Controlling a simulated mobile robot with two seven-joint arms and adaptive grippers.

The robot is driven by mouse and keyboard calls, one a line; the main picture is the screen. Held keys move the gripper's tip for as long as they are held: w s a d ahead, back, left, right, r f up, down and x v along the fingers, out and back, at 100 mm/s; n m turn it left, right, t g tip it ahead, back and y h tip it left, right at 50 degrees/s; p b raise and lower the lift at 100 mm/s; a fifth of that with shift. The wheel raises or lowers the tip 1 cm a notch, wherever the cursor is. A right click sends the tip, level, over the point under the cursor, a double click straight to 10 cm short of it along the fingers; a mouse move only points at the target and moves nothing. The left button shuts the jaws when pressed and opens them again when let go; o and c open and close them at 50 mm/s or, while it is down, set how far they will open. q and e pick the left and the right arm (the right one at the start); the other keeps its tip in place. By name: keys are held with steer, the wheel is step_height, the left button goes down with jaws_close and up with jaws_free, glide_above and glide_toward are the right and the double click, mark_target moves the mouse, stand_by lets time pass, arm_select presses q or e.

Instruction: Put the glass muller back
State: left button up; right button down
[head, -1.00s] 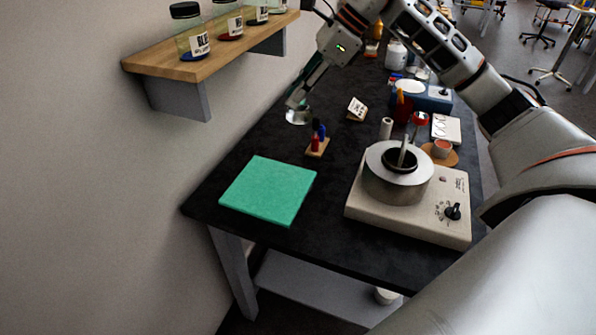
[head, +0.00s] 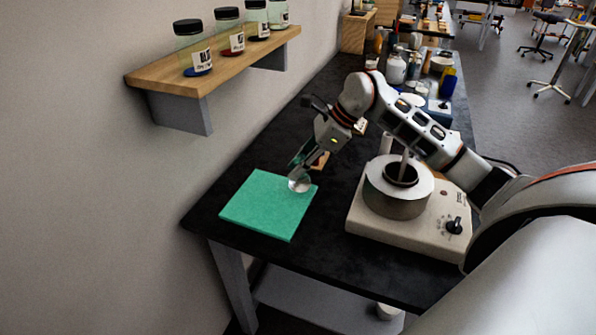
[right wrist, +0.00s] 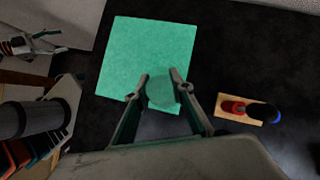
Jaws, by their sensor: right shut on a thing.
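My right gripper (head: 297,173) is shut on the glass muller (head: 300,184), a clear round-footed piece held at the fingertips. The muller is over the corner of the green mat (head: 262,208) nearest the wooden holder; I cannot tell whether it touches the mat. In the right wrist view the muller (right wrist: 163,92) sits between the two fingers, with the green mat (right wrist: 150,50) showing through and beyond it. My left gripper is outside the head view; in the right wrist view it (right wrist: 62,41) shows small at the left edge, fingers apart and empty.
A beige machine with a round metal drum (head: 397,203) stands right of the mat. A small wooden holder (right wrist: 225,107) with red and blue pieces is beside the gripper. A wall shelf (head: 215,60) carries several jars. The front black tabletop (head: 318,262) is clear.

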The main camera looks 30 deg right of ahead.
steer(key=shift+f, duration=0.9)
steer(key=shift+f, duration=0.2)
steer(key=c, duration=1.8)
jaws_free()
steer(key=shift+o, duration=0.2)
steer(key=shift+r, duration=0.1)
steer(key=shift+r, duration=0.2)
steer(key=b+v, duration=0.1)
steer(key=v, duration=1.1)
